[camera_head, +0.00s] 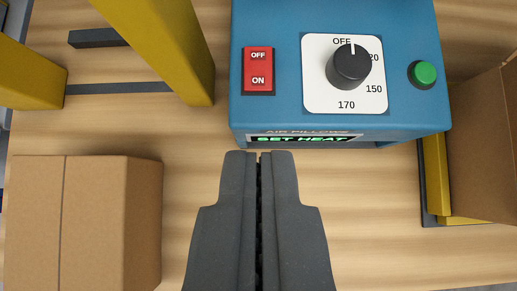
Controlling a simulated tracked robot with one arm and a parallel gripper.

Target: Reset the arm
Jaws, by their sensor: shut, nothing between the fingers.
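My gripper (259,156) is at the bottom middle of the view, with its two dark grey fingers shut together and nothing between them. Its fingertips point at the front edge of a blue machine (280,25) and look apart from it, though the exact distance cannot be told. The machine has a red OFF/ON rocker switch (258,71), a black dial (349,66) on a white plate with its mark at OFF, and a green button (423,73). A display reading "SET HEAT" (305,139) shows on its front under the words "AIR PILLOWS".
A closed cardboard box (85,220) stands at the lower left on the wooden surface (370,220). Yellow posts (165,45) rise at the upper left. An open cardboard box (485,145) and a yellow piece (436,170) are at the right. Bare wood lies around my gripper.

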